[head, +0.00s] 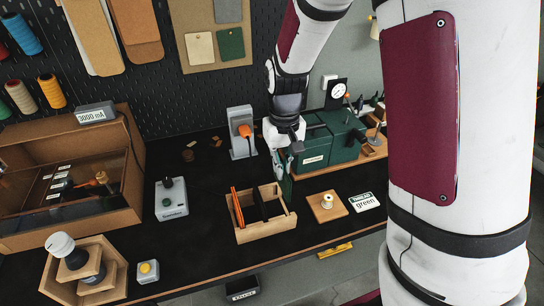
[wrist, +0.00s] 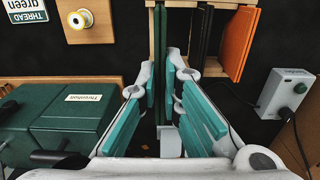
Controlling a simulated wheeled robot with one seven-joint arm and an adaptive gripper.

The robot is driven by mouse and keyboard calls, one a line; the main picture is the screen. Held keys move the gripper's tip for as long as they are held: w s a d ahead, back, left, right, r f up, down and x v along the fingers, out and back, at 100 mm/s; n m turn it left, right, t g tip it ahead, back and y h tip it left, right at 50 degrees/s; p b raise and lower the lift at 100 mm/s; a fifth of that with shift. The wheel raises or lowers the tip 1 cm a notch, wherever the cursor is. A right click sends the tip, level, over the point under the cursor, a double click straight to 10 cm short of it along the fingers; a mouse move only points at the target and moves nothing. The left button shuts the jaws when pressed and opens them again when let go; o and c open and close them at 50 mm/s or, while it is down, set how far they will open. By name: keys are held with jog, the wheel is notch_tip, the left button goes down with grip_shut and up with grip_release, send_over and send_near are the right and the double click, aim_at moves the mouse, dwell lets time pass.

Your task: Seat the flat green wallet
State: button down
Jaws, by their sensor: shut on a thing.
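The flat green wallet (wrist: 160,65) stands on edge between the teal-padded fingers of my gripper (wrist: 169,100) in the wrist view. The gripper is shut on it. In the head view my gripper (head: 282,163) is at the back right of a slotted wooden rack (head: 266,233), and the wallet (head: 288,188) shows as a narrow green strip below the fingers, at the rack's right end. I cannot tell whether its lower edge is inside a slot. An orange wallet (head: 237,207) stands upright in the left of the rack, with dark pieces beside it.
A green machine (head: 318,143) stands close behind and right of my gripper. A grey post with an orange part (head: 242,133) is behind the rack. A thread spool on a wooden block (head: 326,205) and a green-lettered card (head: 364,202) lie to the right.

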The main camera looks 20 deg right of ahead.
aim_at(281, 187)
jog(key=shift+f, duration=0.1)
dwell(0.3)
jog(key=shift+w+f, duration=0.1)
jog(key=shift+f, duration=0.7)
jog(key=shift+f+b, duration=0.55)
jog(key=shift+f, duration=0.85)
jog(key=shift+f+b, duration=0.6)
jog(key=shift+f, duration=1.9)
jog(key=c, duration=1.7)
grip_release()
jog(key=shift+r, duration=0.1)
notch_tip(281, 187, up, 12)
jog(key=shift+f, duration=0.1)
